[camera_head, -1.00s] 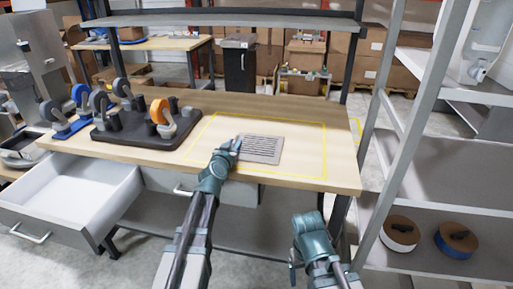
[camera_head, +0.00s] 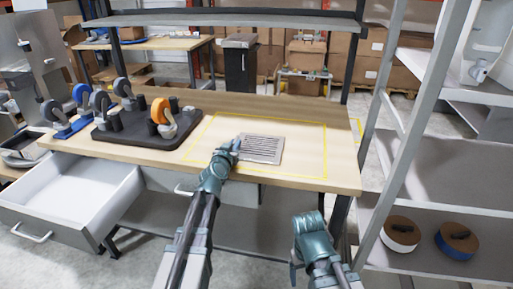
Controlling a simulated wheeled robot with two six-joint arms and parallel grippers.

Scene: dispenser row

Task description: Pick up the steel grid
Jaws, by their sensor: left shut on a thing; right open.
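The steel grid (camera_head: 262,149) is a flat grey slotted plate. It lies on the wooden workbench inside a yellow outlined area. My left gripper (camera_head: 236,145) is at the grid's left edge, shut on it. The fingertips are small and partly hidden by the gripper body. The grid appears flat at the bench top; I cannot tell whether it is raised. My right gripper (camera_head: 296,268) is open and empty, low in front of the bench and away from the grid.
An open drawer (camera_head: 75,190) juts out at the left front. A metal shelf rack (camera_head: 390,150) with tape rolls stands at the right. The bench right of the grid is clear.

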